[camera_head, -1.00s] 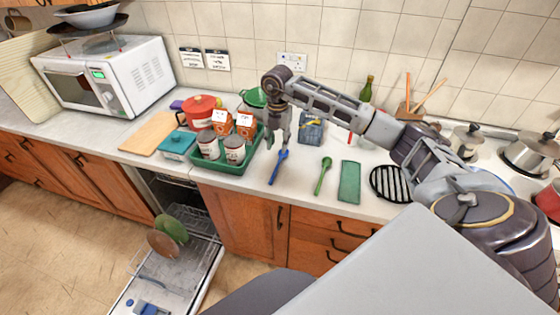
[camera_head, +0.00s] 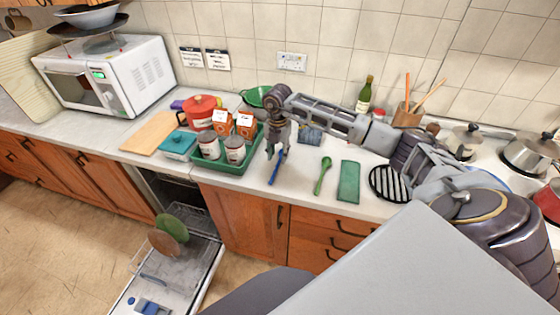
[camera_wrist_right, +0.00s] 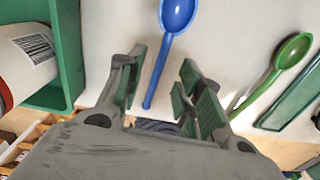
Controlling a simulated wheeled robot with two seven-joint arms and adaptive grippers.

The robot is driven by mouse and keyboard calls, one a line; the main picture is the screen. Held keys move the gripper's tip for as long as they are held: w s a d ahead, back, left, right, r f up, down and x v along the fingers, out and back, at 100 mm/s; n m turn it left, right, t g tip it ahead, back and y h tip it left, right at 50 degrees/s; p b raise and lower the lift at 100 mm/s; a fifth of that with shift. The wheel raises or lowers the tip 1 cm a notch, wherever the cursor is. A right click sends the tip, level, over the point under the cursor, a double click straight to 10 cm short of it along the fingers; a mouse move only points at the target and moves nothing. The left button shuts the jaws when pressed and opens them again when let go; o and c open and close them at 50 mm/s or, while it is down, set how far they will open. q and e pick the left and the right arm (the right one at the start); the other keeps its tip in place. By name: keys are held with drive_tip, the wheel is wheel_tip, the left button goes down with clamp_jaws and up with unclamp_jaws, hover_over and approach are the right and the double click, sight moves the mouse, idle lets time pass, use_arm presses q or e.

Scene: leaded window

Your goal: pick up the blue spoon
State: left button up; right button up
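The blue spoon (camera_head: 277,169) lies on the counter between the green tray and the green spoon. In the right wrist view the blue spoon (camera_wrist_right: 168,45) has its bowl at the top, and its handle runs down between my open fingers. My right gripper (camera_head: 276,152) hangs over the spoon and hides its upper part in the head view. In the wrist view the right gripper (camera_wrist_right: 160,95) is open, with a finger on each side of the handle and nothing held. Whether the fingers are level with the spoon is hard to tell. My left gripper is not in view.
A green tray (camera_head: 236,168) with cans and cartons stands close on the left. A green spoon (camera_head: 323,175), a green cloth-like slab (camera_head: 348,182) and a black trivet (camera_head: 388,184) lie to the right. The dishwasher (camera_head: 160,285) is open below.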

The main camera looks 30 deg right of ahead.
sight(278, 163)
drive_tip(key=shift+f+p, duration=0.55)
drive_tip(key=shift+f, duration=1.6)
clamp_jaws()
